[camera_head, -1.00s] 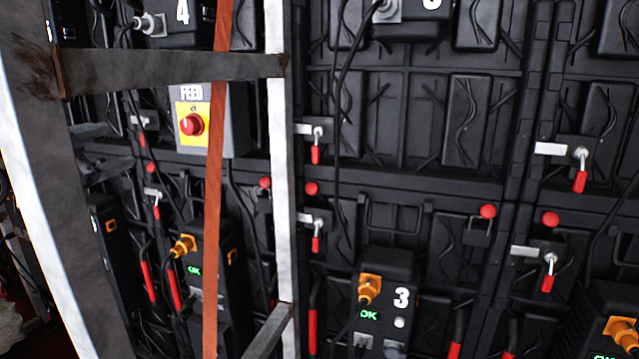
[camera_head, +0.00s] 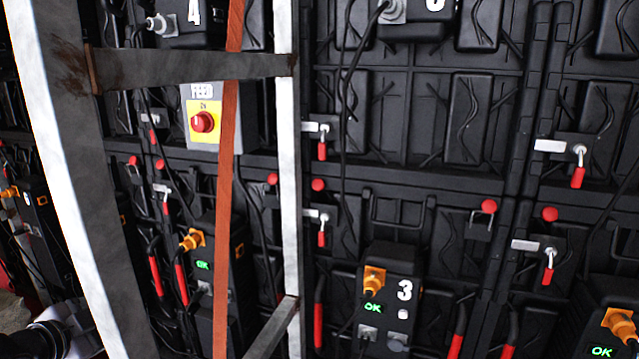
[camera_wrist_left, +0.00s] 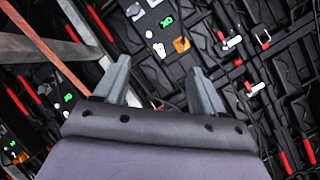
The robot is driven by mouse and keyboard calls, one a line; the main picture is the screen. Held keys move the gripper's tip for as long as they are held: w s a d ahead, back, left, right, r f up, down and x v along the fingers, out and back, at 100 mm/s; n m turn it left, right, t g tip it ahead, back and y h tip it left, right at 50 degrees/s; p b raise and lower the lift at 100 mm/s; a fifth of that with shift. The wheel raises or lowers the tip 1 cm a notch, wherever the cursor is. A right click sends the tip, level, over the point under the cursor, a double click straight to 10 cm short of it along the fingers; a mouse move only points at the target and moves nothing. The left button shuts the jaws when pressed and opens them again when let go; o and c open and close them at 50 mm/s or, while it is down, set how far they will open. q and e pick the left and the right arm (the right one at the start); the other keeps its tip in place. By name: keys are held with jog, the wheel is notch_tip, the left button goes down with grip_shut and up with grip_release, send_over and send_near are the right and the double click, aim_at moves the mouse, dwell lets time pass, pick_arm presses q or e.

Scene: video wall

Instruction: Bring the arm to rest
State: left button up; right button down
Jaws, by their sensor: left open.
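My left gripper (camera_wrist_left: 160,72) shows in the left wrist view, with its two grey fingers apart and nothing between them. Behind the fingers is the dark back of the video wall, turned in that view. In the head view the gripper itself does not show; a dark and pale part at the bottom left corner looks like my left arm. My right gripper is in neither view.
A metal frame (camera_head: 75,150) with an orange strap (camera_head: 224,190) stands before the wall at left. Behind it is a yellow FEED switch (camera_head: 203,122) with a red knob. Unit 3 (camera_head: 405,290) shows a green OK. Cables and red-handled latches cover the panels.

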pick_arm(q)
jog(key=s+d+f+g, duration=0.2)
jog(key=s+f, duration=0.8)
jog(key=s, duration=0.2)
jog(key=s+d+f+g, duration=0.2)
jog(key=s+f, duration=0.8)
jog(key=s, duration=0.2)
jog(key=d+n+t, duration=0.1)
jog(key=d+n, duration=0.7)
jog(key=d, duration=0.7)
notch_tip(320, 180, up, 8)
jog(key=s+p, duration=0.1)
jog(key=p, duration=0.9)
jog(key=shift+s+f+n+p, duration=0.15)
jog(key=shift+s+n+p, duration=0.05)
jog(key=shift+n+p, duration=0.15)
jog(key=shift+a, duration=0.1)
